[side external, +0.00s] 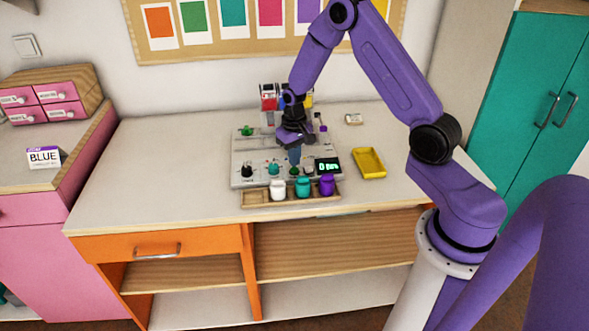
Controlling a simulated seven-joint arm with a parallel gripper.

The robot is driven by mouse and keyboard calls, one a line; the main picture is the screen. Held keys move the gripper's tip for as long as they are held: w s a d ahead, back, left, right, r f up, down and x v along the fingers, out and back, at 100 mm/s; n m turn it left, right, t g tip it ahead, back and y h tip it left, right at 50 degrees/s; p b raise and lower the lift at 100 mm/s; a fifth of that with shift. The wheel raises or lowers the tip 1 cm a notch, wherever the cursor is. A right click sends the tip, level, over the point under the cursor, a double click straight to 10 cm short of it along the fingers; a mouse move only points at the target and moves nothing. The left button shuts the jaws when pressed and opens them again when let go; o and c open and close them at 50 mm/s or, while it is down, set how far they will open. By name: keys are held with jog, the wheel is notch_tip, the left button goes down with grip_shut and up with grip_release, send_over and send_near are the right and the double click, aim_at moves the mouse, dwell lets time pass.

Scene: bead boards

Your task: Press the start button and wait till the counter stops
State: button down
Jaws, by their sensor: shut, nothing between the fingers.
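A pale grey machine board (242,160) lies on the white worktop. A black counter display (328,166) with green characters sits at its front right; the characters are too small to read surely. Several small knobs line its front edge, including a black one (247,169), a teal one (274,168) and a dark green one (294,171). I cannot tell which is the start button. My gripper (295,162) is shut and empty, pointing down over the board just behind the dark green knob. I cannot tell whether it touches anything.
A wooden tray (256,198) with white, teal and purple jars stands before the board. A yellow tray (369,162) lies to the right. Coloured containers (269,97) stand behind. A green piece (246,130) is at the board's back left. The worktop's left side is clear.

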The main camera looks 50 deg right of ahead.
jog(key=shift+f, duration=0.95)
dwell(0.3)
jog(key=shift+r, duration=3.5)
